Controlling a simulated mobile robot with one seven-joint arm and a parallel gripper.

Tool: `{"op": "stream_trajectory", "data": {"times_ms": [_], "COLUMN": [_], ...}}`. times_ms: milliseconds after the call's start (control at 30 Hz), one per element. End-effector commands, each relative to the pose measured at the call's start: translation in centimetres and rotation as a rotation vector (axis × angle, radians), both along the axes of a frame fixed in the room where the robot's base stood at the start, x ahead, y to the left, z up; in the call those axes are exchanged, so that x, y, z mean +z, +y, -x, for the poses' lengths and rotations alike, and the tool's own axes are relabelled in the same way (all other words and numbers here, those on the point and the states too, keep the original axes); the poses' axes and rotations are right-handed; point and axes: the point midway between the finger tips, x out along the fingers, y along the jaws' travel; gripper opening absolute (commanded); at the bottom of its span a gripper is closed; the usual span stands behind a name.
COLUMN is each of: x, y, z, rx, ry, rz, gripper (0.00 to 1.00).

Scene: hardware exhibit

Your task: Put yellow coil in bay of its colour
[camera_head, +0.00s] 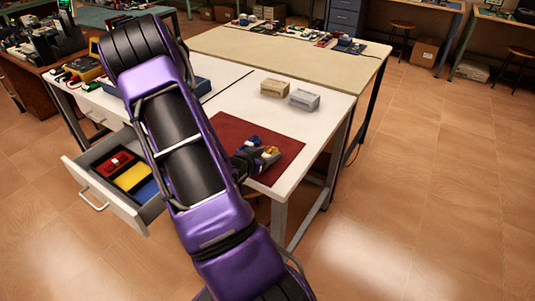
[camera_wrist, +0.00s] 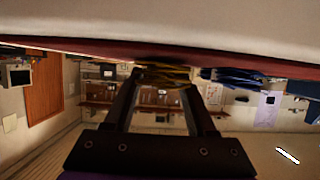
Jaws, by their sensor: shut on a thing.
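The yellow coil (camera_head: 271,151) is at the right part of the dark red mat (camera_head: 278,134) on the white table. My gripper (camera_head: 262,156) is low over the mat and shut on it. In the wrist view the yellow coil (camera_wrist: 165,73) shows between the fingertips of my gripper (camera_wrist: 160,82), close against the mat; whether it touches the mat I cannot tell. A blue coil (camera_head: 248,141) lies just beside it and also shows in the wrist view (camera_wrist: 235,77). The open drawer at left has a red bay (camera_head: 113,163), a yellow bay (camera_head: 132,177) and a blue bay (camera_head: 148,191).
A red item with a pale part (camera_head: 121,161) lies in the red bay; the yellow bay looks empty. My arm hides part of the table and the drawer's right side. Two small boxes (camera_head: 274,88) (camera_head: 304,99) stand behind the mat.

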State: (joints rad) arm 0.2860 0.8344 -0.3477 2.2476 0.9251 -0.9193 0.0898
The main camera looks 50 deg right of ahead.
Motion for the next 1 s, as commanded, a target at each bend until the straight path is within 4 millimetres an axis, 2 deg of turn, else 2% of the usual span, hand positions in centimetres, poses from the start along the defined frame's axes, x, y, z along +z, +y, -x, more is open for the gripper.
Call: {"op": "stream_trajectory", "data": {"times_ms": [67,100,233,633,767,1000], "x": [-0.5,-0.2,-0.2,0.4,1.1,3.2], "y": [0.0,0.0,0.0,0.1,2.2,7.1], "z": [0.0,0.0,0.0,0.0,0.0,0.4], "rx": [0.0,0.0,0.0,0.0,0.004,0.006], "ry": [0.0,0.0,0.0,0.0,0.0,-0.001], "rz": [0.0,0.0,0.0,0.0,-0.002,-0.002], "gripper": [0.02,0.64,0.86,0.86,0.86,0.86]}}
